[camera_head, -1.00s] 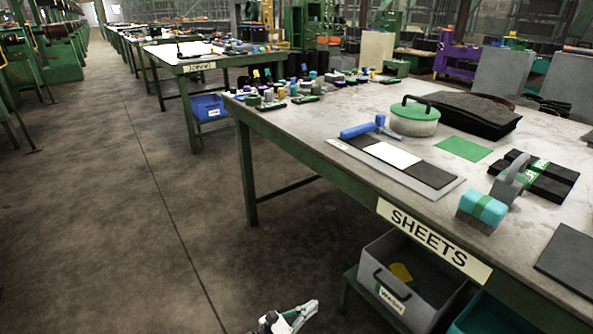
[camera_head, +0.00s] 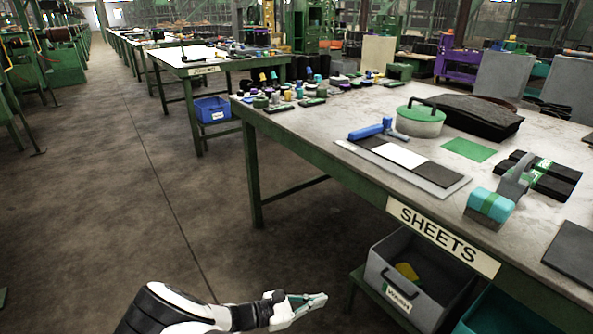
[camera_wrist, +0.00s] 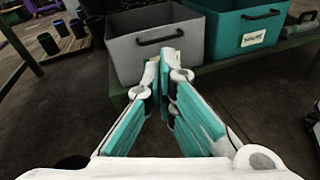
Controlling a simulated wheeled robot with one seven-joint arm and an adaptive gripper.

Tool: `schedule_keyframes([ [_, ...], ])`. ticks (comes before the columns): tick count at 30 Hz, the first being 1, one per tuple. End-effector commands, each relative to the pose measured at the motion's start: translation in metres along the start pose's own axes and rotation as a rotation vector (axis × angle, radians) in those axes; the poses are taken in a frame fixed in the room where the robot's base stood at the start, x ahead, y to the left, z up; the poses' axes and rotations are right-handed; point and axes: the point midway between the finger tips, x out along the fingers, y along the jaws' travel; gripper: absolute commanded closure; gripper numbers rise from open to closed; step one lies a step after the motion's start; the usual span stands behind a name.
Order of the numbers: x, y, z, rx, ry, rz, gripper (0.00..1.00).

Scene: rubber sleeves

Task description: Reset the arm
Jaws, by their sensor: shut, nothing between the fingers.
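My gripper (camera_head: 312,299) is at the bottom of the head view, in front of the table's lower shelf and left of the grey bin. It is shut and empty. In the wrist view my gripper (camera_wrist: 166,56) has its teal-padded fingertips together, pointing at the grey bin (camera_wrist: 124,52). The fingertips overlap the bin's front in that view; I cannot tell the exact gap. My white and black arm reaches in from the bottom edge of the head view.
The table (camera_head: 330,163) marked SHEETS bears a green-lidded pot (camera_head: 420,122), a blue roller (camera_head: 368,130) and a teal block (camera_head: 489,206). Below it stand the grey bin (camera_head: 376,284) and a teal bin (camera_head: 500,318). Open floor (camera_head: 110,200) lies to the left.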

Motion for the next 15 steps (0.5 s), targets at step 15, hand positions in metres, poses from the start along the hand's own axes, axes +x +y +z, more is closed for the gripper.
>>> schedule_keyframes([
  [15, 0.012, -0.023, 0.153, 0.340, 0.269, -0.522, 1.00],
])
